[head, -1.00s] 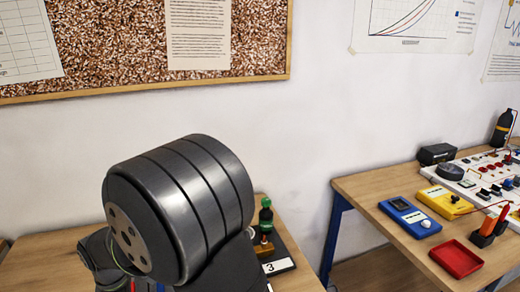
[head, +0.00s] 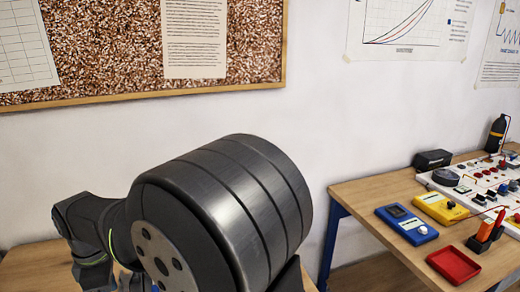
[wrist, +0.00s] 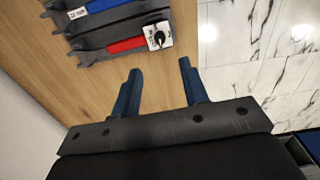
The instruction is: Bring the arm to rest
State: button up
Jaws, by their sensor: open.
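My gripper (wrist: 158,88) shows in the wrist view with its two blue fingers apart and nothing between them. It is over the wooden table (wrist: 90,92), near the table's edge, with the marble-look floor beyond. In the head view a large dark joint of my arm fills the lower middle, and the gripper's fingers cannot be made out there.
Dark holders with a blue item (wrist: 103,5) and a red item (wrist: 126,44) lie ahead of the fingers. On the right table (head: 385,188) are a blue meter (head: 407,224), a yellow meter (head: 441,205), a red tray (head: 454,265) and a white board (head: 470,190).

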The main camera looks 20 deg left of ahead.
notch_tip(320, 180, up, 7)
notch_tip(320, 180, down, 18)
jog(key=shift+r, duration=0.2)
jog(key=shift+f+m, duration=0.15)
jog(key=shift+m, duration=0.15)
jog(key=m, duration=1.2)
jog(key=shift+m, duration=2.3)
